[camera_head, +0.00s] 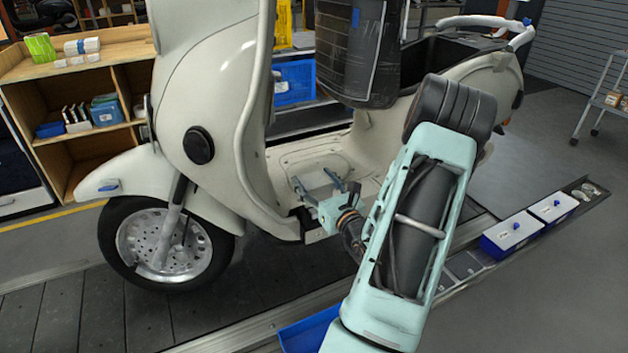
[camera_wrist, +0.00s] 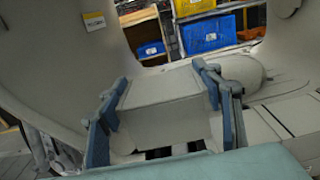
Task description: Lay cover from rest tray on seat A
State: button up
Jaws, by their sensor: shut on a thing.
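My gripper (camera_head: 327,190) is shut on a pale grey, box-like cover (camera_head: 316,182), low over the scooter's footwell. In the wrist view the cover (camera_wrist: 162,88) sits between the two blue-grey fingers of my gripper (camera_wrist: 165,100), one on each side. The cover's underside is hidden, so I cannot tell whether it touches the floorboard (camera_head: 300,154). Seat A cannot be made out by any label; the area under the cover is hidden. A long tray (camera_head: 590,203) lies on the right beside the conveyor, partly behind my arm; I cannot tell if it is the rest tray.
The cream scooter's front shield (camera_head: 225,110) rises close left of my gripper, and its dark-wrapped part (camera_head: 357,50) hangs above. Two blue boxes with white lids (camera_head: 512,234) (camera_head: 553,207) stand in the long tray. A wooden shelf (camera_head: 85,90) stands at the back left.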

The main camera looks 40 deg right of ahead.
aim_at(314, 211)
jog(key=shift+f+b, duration=2.65)
jog(key=shift+f, duration=0.95)
jog(key=shift+f, duration=0.3)
